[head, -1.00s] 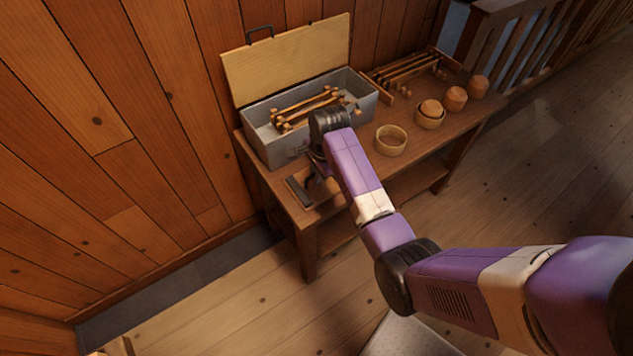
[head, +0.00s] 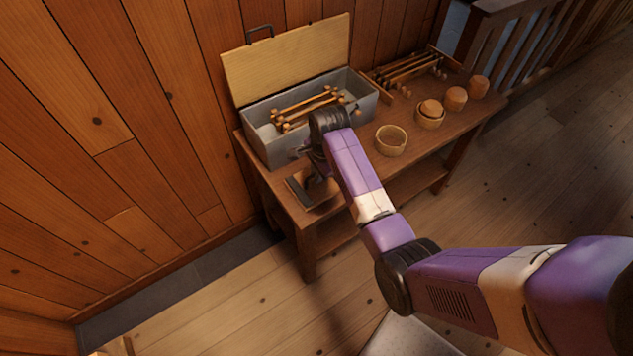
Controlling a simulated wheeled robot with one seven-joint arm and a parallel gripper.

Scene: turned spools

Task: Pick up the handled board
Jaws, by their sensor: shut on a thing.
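The handled board (head: 298,192) appears to be the small flat piece with a dark edge at the near left end of the wooden table. My gripper (head: 316,178) points down over it and is shut on it. My wrist and the fingers hide much of the board and its grip. I cannot tell whether the board touches the tabletop or is just above it.
An open grey metal box (head: 268,150) holding wooden spindles stands behind my gripper, with a pale panel (head: 287,62) upright at its back. A round bowl (head: 391,143), several turned wooden pieces (head: 456,98) and a rack (head: 415,68) stand to the right on the table (head: 425,145).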

